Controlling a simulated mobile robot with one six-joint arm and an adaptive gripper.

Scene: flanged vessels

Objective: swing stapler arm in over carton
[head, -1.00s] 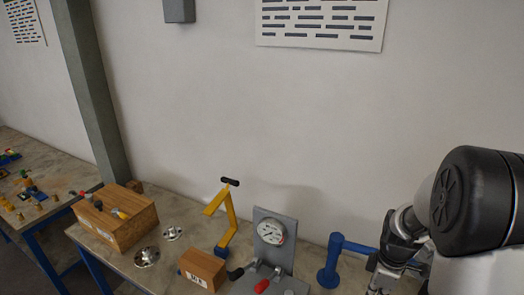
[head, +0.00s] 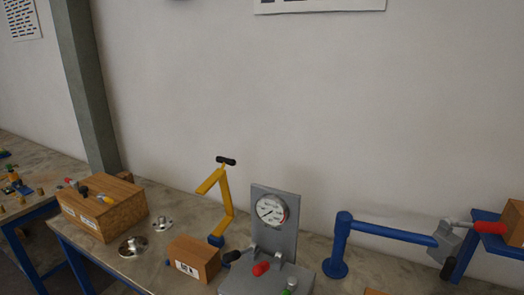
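A blue post (head: 340,245) stands on the bench at the right. Its blue horizontal arm (head: 395,233) reaches right to a grey head (head: 446,242) with a black knob below and a grey lever with a red grip (head: 490,227); this looks like the stapler arm. A brown box with a white label (head: 194,258) stands left of the gauge. Another brown surface (head: 375,292) just shows at the bottom edge, below the blue arm. I cannot tell which is the carton. My gripper is out of view.
A grey gauge stand (head: 272,225) with red and green grips is left of the post. A bent yellow arm (head: 226,195) with a black handle stands behind the labelled box. A larger wooden box (head: 105,208) and metal flanges lie left. A brown box (head: 514,222) is at the right edge.

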